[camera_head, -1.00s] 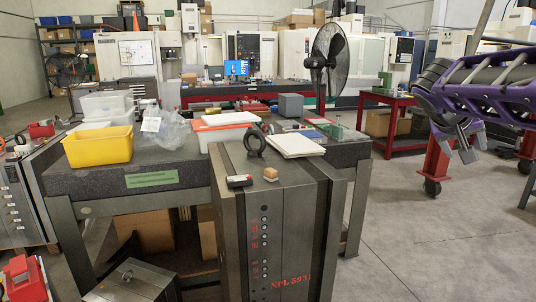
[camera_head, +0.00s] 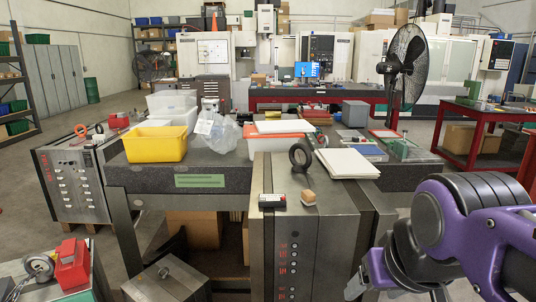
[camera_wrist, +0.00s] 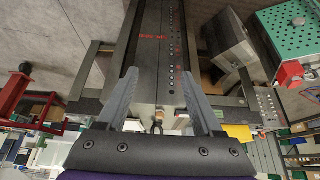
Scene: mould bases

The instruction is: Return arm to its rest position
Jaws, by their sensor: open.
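My gripper (camera_head: 364,281) is at the lower right of the head view, at the end of my purple and black arm. It is just right of the tall grey mould base (camera_head: 312,250) and only partly in view. In the wrist view my gripper (camera_wrist: 158,80) has its two grey fingers wide apart with nothing held between them. The mould base (camera_wrist: 151,60) with red lettering lies beyond the fingers, apparently upside down in that picture. I cannot tell the exact clearance between my gripper and the mould base.
A dark worktable (camera_head: 135,178) behind holds a yellow bin (camera_head: 156,143) and a white panel (camera_head: 348,163). A fan (camera_head: 405,62) and red table (camera_head: 478,128) stand behind right.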

